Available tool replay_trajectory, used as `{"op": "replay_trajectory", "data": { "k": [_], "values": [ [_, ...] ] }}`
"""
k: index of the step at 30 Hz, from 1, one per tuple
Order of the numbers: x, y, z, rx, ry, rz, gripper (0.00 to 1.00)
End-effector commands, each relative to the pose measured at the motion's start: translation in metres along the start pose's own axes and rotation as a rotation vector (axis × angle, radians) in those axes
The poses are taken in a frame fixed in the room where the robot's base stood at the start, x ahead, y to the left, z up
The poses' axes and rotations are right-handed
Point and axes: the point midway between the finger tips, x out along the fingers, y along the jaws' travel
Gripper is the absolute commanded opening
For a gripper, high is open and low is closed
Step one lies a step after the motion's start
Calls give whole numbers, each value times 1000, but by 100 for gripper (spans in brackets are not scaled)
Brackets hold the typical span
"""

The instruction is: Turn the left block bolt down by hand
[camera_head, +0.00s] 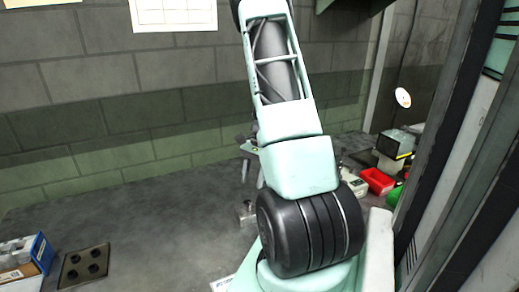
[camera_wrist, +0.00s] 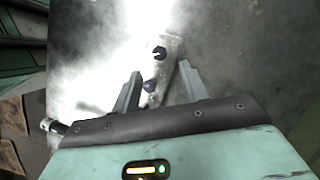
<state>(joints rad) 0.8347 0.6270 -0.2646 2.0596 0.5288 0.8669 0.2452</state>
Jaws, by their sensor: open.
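In the wrist view my gripper (camera_wrist: 159,68) is open, with one finger on each side of a grey metal block (camera_wrist: 172,46). A dark bolt head (camera_wrist: 159,53) shows on the block's far end, just beyond and between the fingertips. A second dark bolt-like piece (camera_wrist: 150,86) shows nearer, close to the left finger. I cannot tell which of the two is the left block bolt, or whether a finger touches either. In the head view my arm hides most of the gripper; a small metal piece (camera_head: 247,212) shows on the floor-like grey surface beside the arm.
A red bin (camera_head: 378,181) and a yellow-edged device (camera_head: 395,143) stand at the right. Another metal fitting (camera_wrist: 50,125) is left of my gripper. Glare whitens the surface ahead.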

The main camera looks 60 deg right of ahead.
Motion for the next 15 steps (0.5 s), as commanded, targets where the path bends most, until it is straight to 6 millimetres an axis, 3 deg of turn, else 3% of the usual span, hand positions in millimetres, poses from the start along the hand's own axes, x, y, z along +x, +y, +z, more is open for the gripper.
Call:
{"op": "replay_trajectory", "data": {
  "k": [9,15],
  "values": [
    [-74,-1,-2,0,5,-4,44],
    [-104,-1,-1,0,3,-3,44]
  ]
}}
